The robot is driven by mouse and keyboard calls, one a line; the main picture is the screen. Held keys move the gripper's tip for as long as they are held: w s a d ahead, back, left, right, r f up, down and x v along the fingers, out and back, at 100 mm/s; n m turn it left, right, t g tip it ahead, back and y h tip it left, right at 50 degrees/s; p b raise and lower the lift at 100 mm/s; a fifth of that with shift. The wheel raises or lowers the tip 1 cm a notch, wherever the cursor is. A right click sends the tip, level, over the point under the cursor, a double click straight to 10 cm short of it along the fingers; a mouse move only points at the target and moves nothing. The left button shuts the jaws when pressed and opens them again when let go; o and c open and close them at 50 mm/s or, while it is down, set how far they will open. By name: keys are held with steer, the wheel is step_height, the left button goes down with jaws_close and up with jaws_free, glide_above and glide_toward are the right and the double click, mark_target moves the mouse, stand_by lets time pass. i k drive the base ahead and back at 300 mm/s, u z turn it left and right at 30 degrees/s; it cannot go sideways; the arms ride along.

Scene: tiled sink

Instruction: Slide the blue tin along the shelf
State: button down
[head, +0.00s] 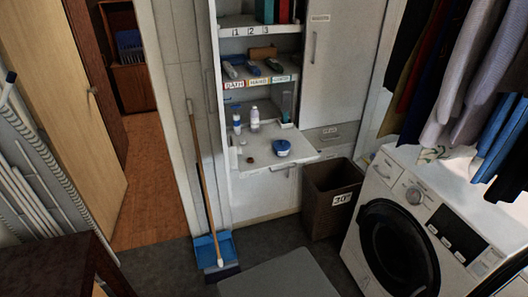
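A round blue tin (281,147) with a lighter band sits on the white pull-out shelf (302,159) of the cabinet, towards its right front part. A small dark reddish round thing (250,160) lies on the same shelf, left of the tin and apart from it. White bottles (254,118) stand further back on the shelf. My gripper is not in the head view, so its place relative to the tin cannot be seen.
A brown bin (330,208) stands on the floor right of the shelf. A washing machine (408,225) is further right, under hanging clothes. A broom (201,170) and blue dustpan (213,246) are left of the cabinet. Shelves above hold labelled compartments (258,82).

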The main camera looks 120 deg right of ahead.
mark_target(279, 153)
steer(key=z, duration=4.25)
steer(key=i, duration=1.65)
steer(key=k, duration=1.7)
steer(key=u, duration=0.45)
